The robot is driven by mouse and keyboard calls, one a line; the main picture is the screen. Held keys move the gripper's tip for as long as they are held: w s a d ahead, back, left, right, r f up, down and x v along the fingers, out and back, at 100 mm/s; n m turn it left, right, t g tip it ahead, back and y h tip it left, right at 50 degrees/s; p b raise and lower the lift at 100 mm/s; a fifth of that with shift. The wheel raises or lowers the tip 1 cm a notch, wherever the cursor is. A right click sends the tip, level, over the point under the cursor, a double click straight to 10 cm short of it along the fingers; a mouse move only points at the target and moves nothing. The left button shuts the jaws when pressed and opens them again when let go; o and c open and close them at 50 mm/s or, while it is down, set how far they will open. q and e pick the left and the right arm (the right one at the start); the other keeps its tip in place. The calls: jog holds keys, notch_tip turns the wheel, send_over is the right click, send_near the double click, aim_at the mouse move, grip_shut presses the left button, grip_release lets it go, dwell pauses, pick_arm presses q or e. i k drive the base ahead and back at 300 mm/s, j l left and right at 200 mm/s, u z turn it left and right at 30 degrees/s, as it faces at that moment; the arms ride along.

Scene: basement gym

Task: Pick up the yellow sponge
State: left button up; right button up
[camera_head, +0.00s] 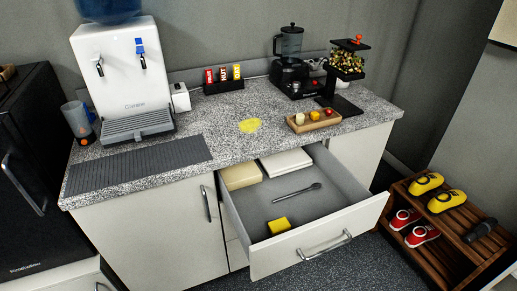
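A small yellow block that looks like the sponge (279,226) lies inside the open drawer (345,222), near its front left corner. Its top is bright yellow and one side looks darker. A spoon-like utensil (297,192) lies behind it on the drawer floor. Neither of my grippers is in view.
Light boxes (287,162) sit at the drawer's back. A water dispenser (124,80), a grey mat (138,165), a blender (290,47) and a wooden tray (314,121) stand on the counter. A shoe rack (456,235) is right of the drawer. The drawer's middle is mostly free.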

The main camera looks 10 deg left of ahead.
aim_at(276, 227)
jog(key=j+z, duration=0.5)
jog(key=z, duration=0.25)
